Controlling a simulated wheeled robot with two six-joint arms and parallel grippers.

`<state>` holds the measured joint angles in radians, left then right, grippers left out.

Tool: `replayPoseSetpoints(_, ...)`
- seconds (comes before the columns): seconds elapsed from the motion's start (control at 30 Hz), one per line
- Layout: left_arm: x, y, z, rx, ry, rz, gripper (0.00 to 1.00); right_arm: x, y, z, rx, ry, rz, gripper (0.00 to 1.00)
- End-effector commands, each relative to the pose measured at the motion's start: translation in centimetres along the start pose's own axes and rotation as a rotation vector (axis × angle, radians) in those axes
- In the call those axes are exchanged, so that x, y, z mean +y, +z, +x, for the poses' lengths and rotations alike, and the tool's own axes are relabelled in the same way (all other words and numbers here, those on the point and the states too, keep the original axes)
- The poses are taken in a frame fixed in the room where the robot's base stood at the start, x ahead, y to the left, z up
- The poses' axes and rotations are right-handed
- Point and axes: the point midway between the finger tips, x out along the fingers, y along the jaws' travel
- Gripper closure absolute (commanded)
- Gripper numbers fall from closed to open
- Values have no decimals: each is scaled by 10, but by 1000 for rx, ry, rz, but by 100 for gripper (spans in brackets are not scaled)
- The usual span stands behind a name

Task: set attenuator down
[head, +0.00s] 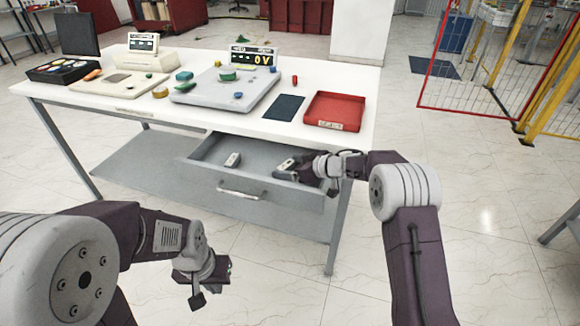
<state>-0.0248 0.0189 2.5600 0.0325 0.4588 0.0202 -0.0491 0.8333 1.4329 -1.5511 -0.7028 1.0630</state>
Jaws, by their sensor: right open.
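The drawer (205,172) under the white table is pulled open. Two small grey-and-black blocks lie in it: one block (232,160) left of centre and another block (286,164) near the right side. I cannot tell which one is the attenuator. My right gripper (298,175) is open at the right end of the drawer, close beside the right block; whether they touch is hard to tell. My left gripper (208,287) hangs low in front of the table, away from the drawer, and its jaws are too unclear to read.
On the white table (130,107) are a red tray (335,111), a dark mat (284,107), a grey board (232,97) with small coloured parts, a "0V" display (254,56), and a beige scale-like device (140,62). The drawer handle (240,191) faces me. The floor in front is clear.

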Motion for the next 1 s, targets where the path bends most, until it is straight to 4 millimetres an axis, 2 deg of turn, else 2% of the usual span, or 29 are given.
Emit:
replayPoseSetpoints(0.13, 0, 0, 0, 0, 0, 0, 100, 0, -2, -1, 1, 1, 0, 15)
replayPoseSetpoints(0.23, 0, 0, -4, 0, 0, 0, 100, 1, -4, -13, -1, 2, 1, 15)
replayPoseSetpoints(0.7, 0, -3, -28, 0, 0, 0, 100, 0, -5, -105, 0, 2, 1, 15)
replayPoseSetpoints(0.83, 1, -3, -30, 0, 0, 0, 100, 0, -4, -118, 0, 1, 1, 15)
replayPoseSetpoints(1.0, 1, -3, -30, 0, 0, 0, 100, 0, -3, -122, 0, 0, 0, 15)
